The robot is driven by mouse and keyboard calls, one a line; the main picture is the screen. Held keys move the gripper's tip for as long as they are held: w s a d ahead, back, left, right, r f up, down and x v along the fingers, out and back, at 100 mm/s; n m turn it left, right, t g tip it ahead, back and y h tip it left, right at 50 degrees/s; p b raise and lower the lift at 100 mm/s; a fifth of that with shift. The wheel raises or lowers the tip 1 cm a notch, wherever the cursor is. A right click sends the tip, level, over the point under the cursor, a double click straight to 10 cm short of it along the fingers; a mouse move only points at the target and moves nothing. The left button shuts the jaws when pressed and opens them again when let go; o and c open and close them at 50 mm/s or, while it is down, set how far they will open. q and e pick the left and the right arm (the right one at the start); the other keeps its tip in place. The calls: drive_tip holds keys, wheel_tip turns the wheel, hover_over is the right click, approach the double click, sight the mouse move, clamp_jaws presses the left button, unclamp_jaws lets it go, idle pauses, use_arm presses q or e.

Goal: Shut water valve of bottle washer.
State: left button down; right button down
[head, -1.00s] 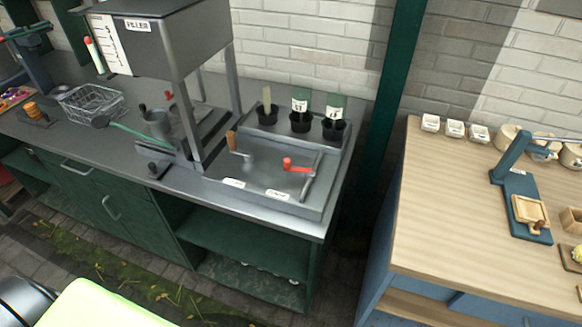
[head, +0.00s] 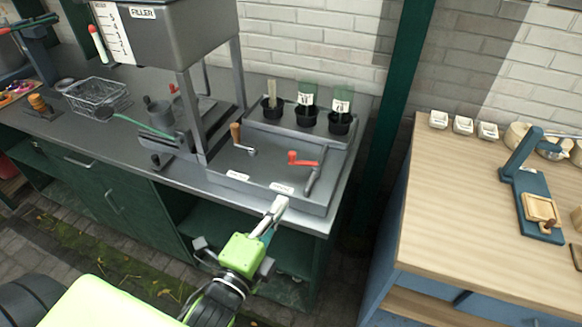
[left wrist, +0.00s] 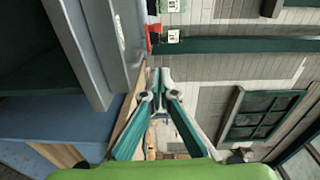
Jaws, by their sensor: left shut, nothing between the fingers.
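The bottle washer (head: 262,165) is a grey metal unit at the right end of the counter, with black cups at its back. It carries a red-handled lever (head: 302,160) on the right and a brown-handled lever (head: 237,138) on the left. Small white labels sit on its front edge, too small to read, so I cannot tell which lever is the water valve. My left gripper (head: 276,210) is shut and empty at the counter's front edge, below and apart from the red lever. It also shows in the left wrist view (left wrist: 155,78). My right gripper is out of view.
The filler (head: 165,45) stands left of the washer on metal legs. Bottles stand in the washer's back cups (head: 305,115). A wire basket (head: 95,97) is farther left. A green post (head: 398,100) and a wooden table (head: 450,215) are to the right.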

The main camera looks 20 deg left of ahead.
use_arm(q)
drive_tip(key=p, duration=0.2)
approach(291, 158)
drive_tip(key=w+d, duration=0.3)
drive_tip(key=d, duration=0.1)
drive_tip(key=w, duration=0.1)
drive_tip(key=w+a+p, duration=0.1)
drive_tip(key=w, duration=0.1)
drive_tip(key=shift+w+a+r+p, duration=0.1)
drive_tip(key=shift+a+p, duration=0.2)
drive_tip(key=shift+a, duration=0.05)
drive_tip(key=shift+w+a, duration=0.3)
drive_tip(key=shift+a, duration=0.05)
drive_tip(key=shift+w+a+p, duration=0.35)
drive_tip(key=shift+p, duration=0.2)
drive_tip(key=shift+w+a, duration=0.4)
drive_tip(key=shift+w, duration=0.1)
